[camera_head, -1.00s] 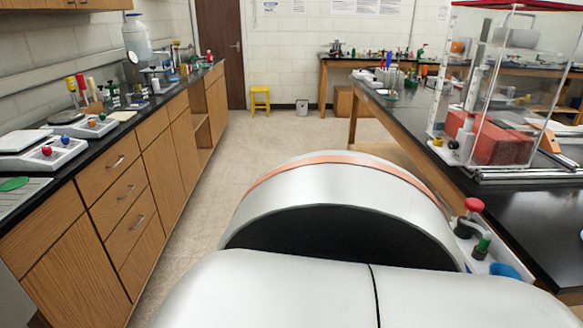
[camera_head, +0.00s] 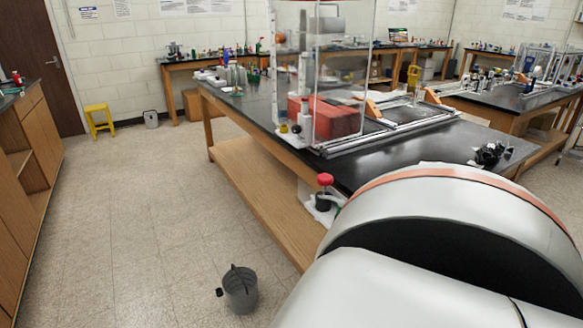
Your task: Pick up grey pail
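A dark grey pail (camera_head: 240,291) stands upright on the tiled floor near the bottom of the head view, left of my arm. A smaller light grey bin (camera_head: 151,119) stands far off on the floor against the back wall. A large white rounded part of my own arm with an orange band fills the lower right. Neither of my grippers shows in the view.
A black-topped wooden bench (camera_head: 258,120) with a lower wooden shelf (camera_head: 255,185) stands right of the pail. It carries a clear box with a red block (camera_head: 335,119). A yellow stool (camera_head: 98,119) stands by the back wall. Wooden cabinets (camera_head: 25,165) line the left. The floor between is clear.

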